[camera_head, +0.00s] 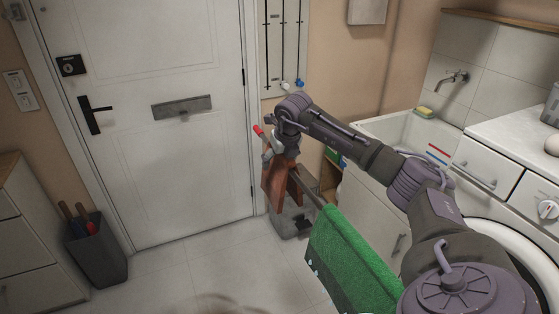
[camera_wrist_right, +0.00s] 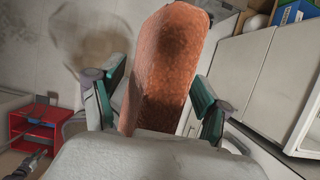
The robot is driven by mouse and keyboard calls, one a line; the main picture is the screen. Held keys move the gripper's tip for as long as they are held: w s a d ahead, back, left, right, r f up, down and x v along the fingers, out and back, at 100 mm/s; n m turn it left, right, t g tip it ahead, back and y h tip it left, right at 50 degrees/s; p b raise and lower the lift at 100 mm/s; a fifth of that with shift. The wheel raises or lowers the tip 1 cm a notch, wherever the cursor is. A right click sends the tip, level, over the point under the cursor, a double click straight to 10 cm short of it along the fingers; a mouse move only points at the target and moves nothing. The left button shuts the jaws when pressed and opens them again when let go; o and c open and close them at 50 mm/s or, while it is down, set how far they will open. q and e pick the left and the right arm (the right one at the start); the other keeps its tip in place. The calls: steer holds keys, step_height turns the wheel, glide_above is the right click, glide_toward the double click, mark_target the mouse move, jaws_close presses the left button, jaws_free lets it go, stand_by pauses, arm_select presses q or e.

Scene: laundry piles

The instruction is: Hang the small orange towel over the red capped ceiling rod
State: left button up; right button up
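The small orange towel (camera_head: 278,186) shows in the head view as a folded, tent-like piece with two flaps hanging down. It appears to lie over the rod (camera_head: 313,194), whose red cap (camera_head: 257,130) sticks out at the far left end. My right gripper (camera_head: 274,149) is right above the towel's top, close to the capped end. In the right wrist view the fingers are spread wide, with the orange towel (camera_wrist_right: 168,65) between and beyond them; I see no pinch on the cloth. My left gripper is not in view.
A green towel (camera_head: 345,262) hangs on the nearer part of the same rod. A sink (camera_head: 395,130) and white washer (camera_head: 515,235) stand at the right, a door (camera_head: 175,150) at the left. A dark bin (camera_head: 95,250) stands by the door. The floor between is clear.

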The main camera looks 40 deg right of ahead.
steer(key=shift+o, duration=0.5)
steer(key=v, duration=1.2)
